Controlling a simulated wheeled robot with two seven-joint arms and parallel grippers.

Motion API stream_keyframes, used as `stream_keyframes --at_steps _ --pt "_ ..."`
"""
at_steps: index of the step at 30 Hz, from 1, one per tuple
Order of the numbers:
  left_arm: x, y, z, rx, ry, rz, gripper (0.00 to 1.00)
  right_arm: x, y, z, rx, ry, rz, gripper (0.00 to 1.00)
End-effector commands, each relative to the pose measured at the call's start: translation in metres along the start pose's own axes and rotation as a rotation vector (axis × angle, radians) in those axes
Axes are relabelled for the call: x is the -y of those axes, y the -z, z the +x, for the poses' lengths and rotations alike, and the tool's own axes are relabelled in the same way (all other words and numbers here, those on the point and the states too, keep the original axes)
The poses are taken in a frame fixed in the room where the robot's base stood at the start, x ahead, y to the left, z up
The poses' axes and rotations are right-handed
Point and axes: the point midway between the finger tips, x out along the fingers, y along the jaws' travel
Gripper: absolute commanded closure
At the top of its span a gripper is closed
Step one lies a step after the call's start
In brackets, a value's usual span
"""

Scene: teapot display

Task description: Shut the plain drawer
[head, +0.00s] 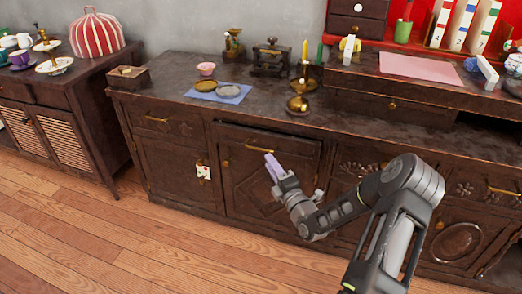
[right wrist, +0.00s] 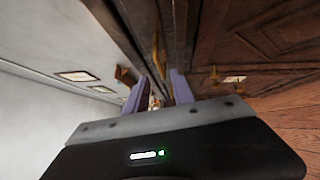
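The plain drawer (head: 285,143) is the uncarved dark wood front in the upper middle of the long sideboard, with a brass handle (head: 257,149). It appears to stand slightly out, with a dark line above it; how far is hard to tell. My right gripper (head: 271,162) is in front of it, its purple fingertips close to the handle's right end. In the right wrist view the two fingers (right wrist: 160,88) are apart with nothing gripped, and a brass handle (right wrist: 155,50) shows just beyond them. Contact cannot be told. My left gripper is not in view.
A carved drawer (head: 175,124) is to the left, and a door with a knob (head: 226,163) lies below. A patterned tag (head: 204,172) hangs on the left door. The sideboard top holds a brass bell-like object (head: 297,104) and a blue mat (head: 240,98). The wooden floor (head: 130,240) is clear.

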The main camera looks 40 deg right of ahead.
Motion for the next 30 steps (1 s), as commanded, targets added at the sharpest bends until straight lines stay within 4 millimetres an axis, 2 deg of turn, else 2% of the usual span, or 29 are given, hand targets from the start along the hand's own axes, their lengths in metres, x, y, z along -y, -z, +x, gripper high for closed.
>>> stream_keyframes --at_steps 5,8,19,24,30 --pt "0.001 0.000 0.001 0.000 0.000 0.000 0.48 0.001 0.000 0.006 -0.001 0.001 0.000 0.70" --pt "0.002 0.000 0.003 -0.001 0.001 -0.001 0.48 0.001 0.001 0.017 -0.002 -0.001 0.000 0.70" --pt "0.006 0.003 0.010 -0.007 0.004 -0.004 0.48 0.002 0.001 0.070 -0.001 0.000 -0.001 0.70" --pt "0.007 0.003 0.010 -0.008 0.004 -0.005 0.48 0.001 0.000 0.078 -0.001 0.001 -0.001 0.70" --pt "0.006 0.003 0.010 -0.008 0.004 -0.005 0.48 0.001 0.000 0.078 -0.001 0.002 0.000 0.70"
